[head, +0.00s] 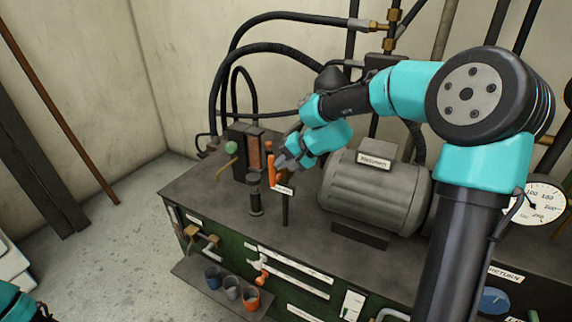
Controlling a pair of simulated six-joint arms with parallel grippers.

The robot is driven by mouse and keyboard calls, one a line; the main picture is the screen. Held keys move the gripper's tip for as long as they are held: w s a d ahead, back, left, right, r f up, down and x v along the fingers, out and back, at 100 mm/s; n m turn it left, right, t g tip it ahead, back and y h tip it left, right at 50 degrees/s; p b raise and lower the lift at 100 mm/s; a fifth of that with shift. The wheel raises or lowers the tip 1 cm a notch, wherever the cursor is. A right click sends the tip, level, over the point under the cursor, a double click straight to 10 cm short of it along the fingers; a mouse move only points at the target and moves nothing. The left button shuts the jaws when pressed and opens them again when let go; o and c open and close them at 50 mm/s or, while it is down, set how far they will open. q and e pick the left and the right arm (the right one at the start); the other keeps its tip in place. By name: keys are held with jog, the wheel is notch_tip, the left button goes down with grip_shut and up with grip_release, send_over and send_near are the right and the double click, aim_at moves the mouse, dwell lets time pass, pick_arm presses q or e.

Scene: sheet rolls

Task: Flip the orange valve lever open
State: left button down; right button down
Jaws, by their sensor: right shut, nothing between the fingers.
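An orange lever (271,168) stands upright on the bench top, near a small dark cylindrical fitting (255,195). My right gripper (281,163) reaches in from the right and is just right of the lever, very close to it. Its fingers are shut with nothing between them. I cannot tell whether they touch the lever. A white label (283,190) shows just below the fingers. Of my left arm only a teal piece shows in the bottom left corner; its gripper is out of view.
A grey ribbed motor (372,192) stands right of the gripper, and a dark block with a copper-coloured strip (254,152) stands behind the lever. Black hoses (237,62) arch at the back. Several cups (232,287) sit on a low front shelf.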

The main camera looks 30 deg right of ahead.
jog(key=shift+w+a+r, duration=0.15)
jog(key=shift+w, duration=0.1)
jog(key=f+v, duration=0.1)
jog(key=v, duration=1.2)
jog(key=shift+s+d, duration=0.35)
jog(key=shift+d, duration=0.05)
jog(key=a+f+n+g+h, duration=0.1)
jog(key=a+f+g, duration=0.15)
jog(key=f, duration=1.15)
jog(key=a+f+g+h, duration=0.15)
jog(key=a+f, duration=0.25)
jog(key=f, duration=1.1)
jog(key=s+a+f+n, duration=0.1)
jog(key=s+a+f, duration=0.2)
jog(key=s+f, duration=0.2)
jog(key=s+a+f+n+g, duration=0.1)
jog(key=s+a+f+n, duration=0.1)
jog(key=s+f, duration=0.4)
jog(key=s+a+f+n, duration=0.2)
jog(key=s+a+f, duration=0.3)
jog(key=f, duration=0.4)
jog(key=shift+f+g+h, duration=0.3)
jog(key=shift+f+h, duration=0.05)
jog(key=shift+h, duration=0.1)
